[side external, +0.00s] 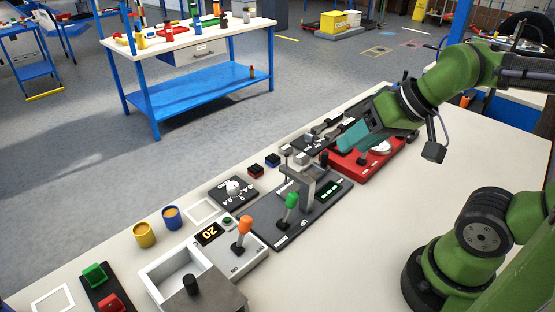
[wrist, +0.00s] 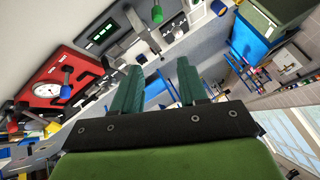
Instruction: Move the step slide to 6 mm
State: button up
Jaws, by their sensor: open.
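A dark base panel (side external: 283,237) marked UP and DOWN carries a green-knobbed lever (side external: 291,201), a small display (side external: 331,191) with green digits too small to read, and a grey upright block (side external: 304,180). I cannot tell for certain which part is the step slide. The wrist view also shows the display (wrist: 102,31), grey block (wrist: 126,42) and green knob (wrist: 157,14). My gripper (side external: 346,138) is above the bench, behind and right of this panel, apart from it. Its teal fingers (wrist: 158,70) are apart with nothing between them.
A red panel with a white dial (wrist: 46,91) lies beside the dark panel; its red body (side external: 347,161) is below my gripper. An orange-knobbed lever (side external: 245,225), a dial box (side external: 233,188), an open grey box (side external: 158,285) and two cups (side external: 145,235) line the bench.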

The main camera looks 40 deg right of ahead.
jog(key=shift+o, duration=0.5)
jog(key=n+g+h, duration=0.1)
jog(key=g+h, duration=0.1)
jog(key=g, duration=0.5)
send_over(325, 153)
notch_tip(325, 153, down, 5)
notch_tip(325, 153, down, 16)
jog(key=shift+f, duration=0.1)
grip_shut()
